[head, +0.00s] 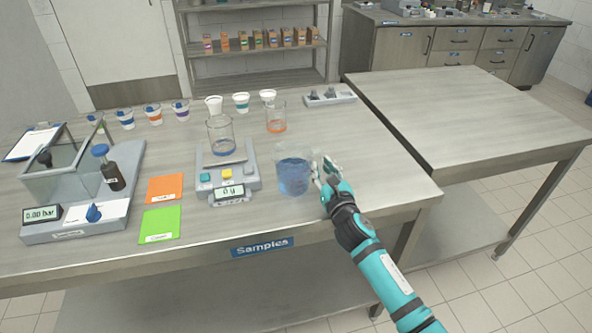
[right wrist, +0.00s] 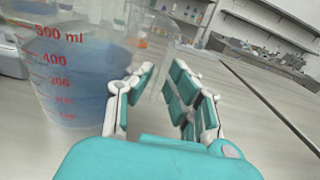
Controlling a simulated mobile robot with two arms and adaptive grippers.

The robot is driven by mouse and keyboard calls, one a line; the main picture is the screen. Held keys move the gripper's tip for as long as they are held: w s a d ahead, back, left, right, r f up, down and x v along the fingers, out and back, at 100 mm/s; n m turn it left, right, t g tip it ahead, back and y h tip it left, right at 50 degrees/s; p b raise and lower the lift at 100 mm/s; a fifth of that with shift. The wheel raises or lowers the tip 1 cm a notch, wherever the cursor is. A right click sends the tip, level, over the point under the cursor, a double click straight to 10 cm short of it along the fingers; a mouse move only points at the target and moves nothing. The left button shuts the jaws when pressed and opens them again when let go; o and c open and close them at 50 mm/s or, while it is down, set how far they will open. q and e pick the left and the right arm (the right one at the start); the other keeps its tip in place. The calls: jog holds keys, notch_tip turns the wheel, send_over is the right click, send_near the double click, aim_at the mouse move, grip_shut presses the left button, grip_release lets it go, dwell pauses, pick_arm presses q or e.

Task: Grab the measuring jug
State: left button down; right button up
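The measuring jug (head: 293,178) is clear, holds blue liquid and stands upright on the table, right of the scale. In the right wrist view the jug (right wrist: 70,75) fills the left side, with red marks up to 500 ml. My right gripper (head: 322,172) is just right of the jug. In the right wrist view its fingers (right wrist: 158,100) are spread apart, with the jug's body left of the left finger. A faint clear shape, perhaps the handle, shows between the fingers. I cannot tell whether they touch it. My left gripper is not in view.
A scale (head: 236,191) bearing a glass beaker (head: 221,136) stands left of the jug. A beaker with orange liquid (head: 276,118) is behind it. Several cups line the back. Orange (head: 165,188) and green (head: 160,224) pads lie at left. The table right of the gripper is clear.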

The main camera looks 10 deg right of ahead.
jog(key=shift+s, duration=0.1)
grip_shut()
jog(key=shift+r, duration=0.15)
dwell(0.4)
